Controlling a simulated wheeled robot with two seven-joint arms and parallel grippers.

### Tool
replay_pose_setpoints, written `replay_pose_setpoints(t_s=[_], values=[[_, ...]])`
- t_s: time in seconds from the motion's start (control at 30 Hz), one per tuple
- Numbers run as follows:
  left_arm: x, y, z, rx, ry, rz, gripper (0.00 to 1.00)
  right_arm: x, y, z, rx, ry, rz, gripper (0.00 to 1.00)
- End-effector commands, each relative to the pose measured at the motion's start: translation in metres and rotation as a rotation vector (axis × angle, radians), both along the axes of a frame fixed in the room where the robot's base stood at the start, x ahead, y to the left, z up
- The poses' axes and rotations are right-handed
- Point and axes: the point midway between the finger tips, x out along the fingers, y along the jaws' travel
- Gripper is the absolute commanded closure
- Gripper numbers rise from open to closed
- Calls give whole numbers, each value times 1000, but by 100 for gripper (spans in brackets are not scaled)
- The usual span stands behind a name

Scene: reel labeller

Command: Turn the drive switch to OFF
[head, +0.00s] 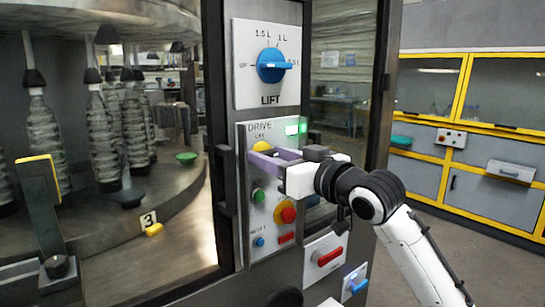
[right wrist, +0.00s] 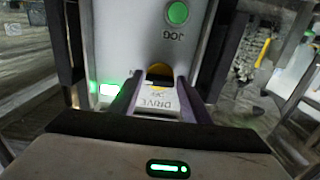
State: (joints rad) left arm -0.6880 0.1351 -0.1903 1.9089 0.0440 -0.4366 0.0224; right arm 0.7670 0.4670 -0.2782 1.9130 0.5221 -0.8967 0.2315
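The yellow drive switch (head: 261,146) sits on the grey control panel under the DRIVE label, partly hidden by my gripper in the head view. In the right wrist view the switch (right wrist: 160,70) shows between the two purple fingertips, with a dark part across it. Its exact setting is hard to read. My right gripper (head: 272,160) points at the panel with its fingers apart, one on each side of the switch. I cannot tell whether they touch it. My left gripper is not in view.
The blue LIFT knob (head: 272,66) is above. Below are the green JOG button (head: 258,196), a red emergency button (head: 287,212), a blue reset button (head: 258,242) and a red switch (head: 328,257). Yellow-framed cabinets (head: 458,130) stand at right.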

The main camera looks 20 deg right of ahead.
Motion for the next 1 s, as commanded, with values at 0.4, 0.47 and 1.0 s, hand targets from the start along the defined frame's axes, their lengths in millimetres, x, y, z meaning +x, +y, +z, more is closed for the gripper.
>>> replay_pose_setpoints(t_s=[0.4, 0.47, 1.0], values=[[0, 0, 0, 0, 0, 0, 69, 0, -1, 0, -19, -6, -1, 87], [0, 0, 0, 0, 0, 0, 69, 0, -1, 0, -35, -12, -1, 87], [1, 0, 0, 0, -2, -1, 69, 0, -1, 0, -420, -150, -2, 87]])
